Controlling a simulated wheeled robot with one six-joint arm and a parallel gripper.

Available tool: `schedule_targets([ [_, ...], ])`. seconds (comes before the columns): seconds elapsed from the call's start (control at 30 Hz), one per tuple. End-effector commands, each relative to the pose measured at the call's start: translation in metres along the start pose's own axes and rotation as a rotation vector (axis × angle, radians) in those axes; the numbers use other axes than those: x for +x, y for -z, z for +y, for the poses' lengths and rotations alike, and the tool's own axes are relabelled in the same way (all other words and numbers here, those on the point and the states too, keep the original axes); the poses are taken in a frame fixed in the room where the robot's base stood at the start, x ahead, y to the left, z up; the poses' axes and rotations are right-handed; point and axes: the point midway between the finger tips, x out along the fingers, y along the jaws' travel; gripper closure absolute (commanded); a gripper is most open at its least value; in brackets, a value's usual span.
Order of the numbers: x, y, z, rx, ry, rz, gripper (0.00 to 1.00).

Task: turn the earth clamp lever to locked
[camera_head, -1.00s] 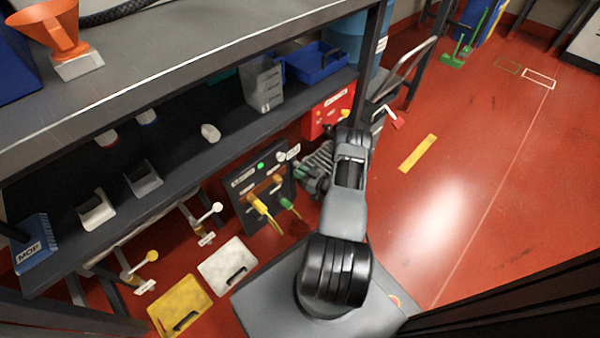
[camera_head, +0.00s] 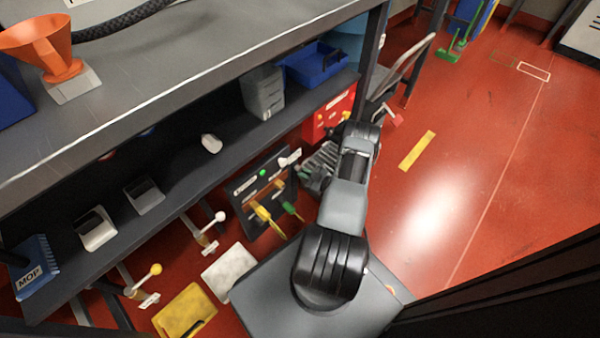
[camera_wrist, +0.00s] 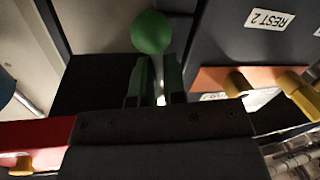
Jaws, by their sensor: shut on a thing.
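A lever with a round green knob (camera_wrist: 151,32) shows in the wrist view; I take it for the earth clamp lever. My gripper (camera_wrist: 159,75) is shut on the lever just below the knob, with one finger on each side. In the head view my gripper (camera_head: 316,176) is beside the right edge of a dark panel (camera_head: 245,205) under the bench; the arm and gripper hide the green knob there. I cannot read a locked mark or the lever's exact angle.
The panel carries a green light (camera_head: 263,173), a yellow-handled plug (camera_head: 265,215) and a green-handled one (camera_head: 292,211). A red box (camera_head: 327,117) stands behind the gripper. The bench shelf (camera_head: 180,165) overhangs on the left. The red floor on the right is open.

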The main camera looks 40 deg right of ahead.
Motion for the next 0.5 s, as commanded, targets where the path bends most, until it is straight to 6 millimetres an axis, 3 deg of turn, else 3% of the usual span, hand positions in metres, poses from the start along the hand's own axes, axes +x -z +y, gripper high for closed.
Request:
schedule_targets([
  [0.47, -0.0012, 0.0003, 0.0024, -0.079, 0.002, -0.013, 1.00],
  [0.5, -0.0011, 0.0003, 0.0024, -0.079, 0.002, -0.013, 0.85],
])
